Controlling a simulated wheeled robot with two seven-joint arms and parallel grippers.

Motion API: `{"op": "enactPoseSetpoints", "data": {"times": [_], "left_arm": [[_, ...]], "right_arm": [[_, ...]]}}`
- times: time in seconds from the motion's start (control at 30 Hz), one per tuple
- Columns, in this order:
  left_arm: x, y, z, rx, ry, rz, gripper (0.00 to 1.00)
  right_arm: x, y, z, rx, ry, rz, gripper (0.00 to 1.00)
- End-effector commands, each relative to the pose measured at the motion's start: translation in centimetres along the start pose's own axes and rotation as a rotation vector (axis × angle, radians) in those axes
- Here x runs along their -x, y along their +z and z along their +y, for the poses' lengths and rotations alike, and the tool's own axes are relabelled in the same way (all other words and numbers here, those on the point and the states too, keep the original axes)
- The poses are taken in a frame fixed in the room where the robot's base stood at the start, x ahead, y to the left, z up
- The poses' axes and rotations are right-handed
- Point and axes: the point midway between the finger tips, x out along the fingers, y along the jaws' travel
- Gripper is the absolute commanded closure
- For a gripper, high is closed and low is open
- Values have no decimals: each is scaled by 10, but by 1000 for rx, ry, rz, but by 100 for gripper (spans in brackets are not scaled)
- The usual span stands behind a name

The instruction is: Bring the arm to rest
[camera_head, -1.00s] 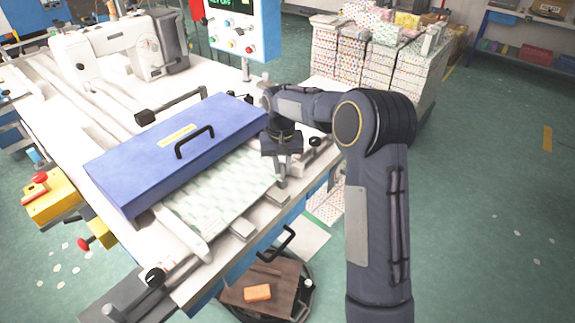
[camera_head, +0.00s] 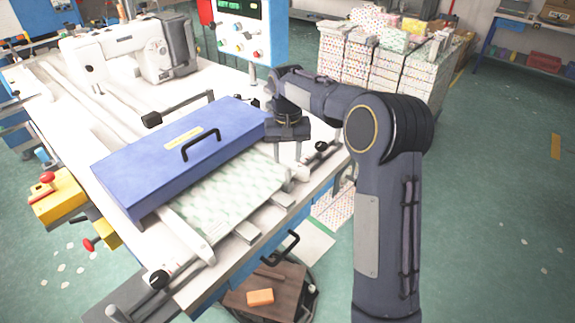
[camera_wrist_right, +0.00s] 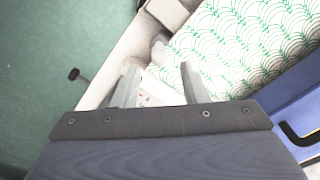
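My right gripper (camera_head: 287,160) hangs fingers down over the right edge of the sewing table (camera_head: 312,190), at the right end of the blue cover (camera_head: 180,160). In the right wrist view its two fingers (camera_wrist_right: 161,82) stand apart with nothing held between them. A pale fabric with a green wave pattern (camera_head: 225,200) lies on the table, partly under the cover. It also shows in the right wrist view (camera_wrist_right: 245,45), beyond the fingers and to their right. My left gripper is not in view.
A white sewing machine (camera_head: 125,50) and a control panel (camera_head: 240,32) stand at the back of the table. Stacks of patterned fabric (camera_head: 390,65) stand behind my right arm. A round stand with an orange block (camera_head: 260,297) is below the front edge. Green floor is open at right.

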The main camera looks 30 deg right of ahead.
Motion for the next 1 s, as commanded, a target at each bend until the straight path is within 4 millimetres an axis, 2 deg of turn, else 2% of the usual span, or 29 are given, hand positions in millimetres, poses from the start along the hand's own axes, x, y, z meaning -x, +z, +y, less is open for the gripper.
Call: {"op": "enactPoseSetpoints", "data": {"times": [0.1,0.2,0.77,0.87,0.97,1.0], "left_arm": [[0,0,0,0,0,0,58],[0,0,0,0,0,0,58],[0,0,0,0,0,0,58],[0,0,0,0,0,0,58],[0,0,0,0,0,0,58],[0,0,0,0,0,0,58]], "right_arm": [[15,0,0,0,0,1,60],[21,0,0,0,0,0,60],[25,2,1,2,-5,2,60],[35,16,7,11,-36,16,60],[54,46,18,35,-100,45,60],[61,63,22,48,-130,61,60]]}}
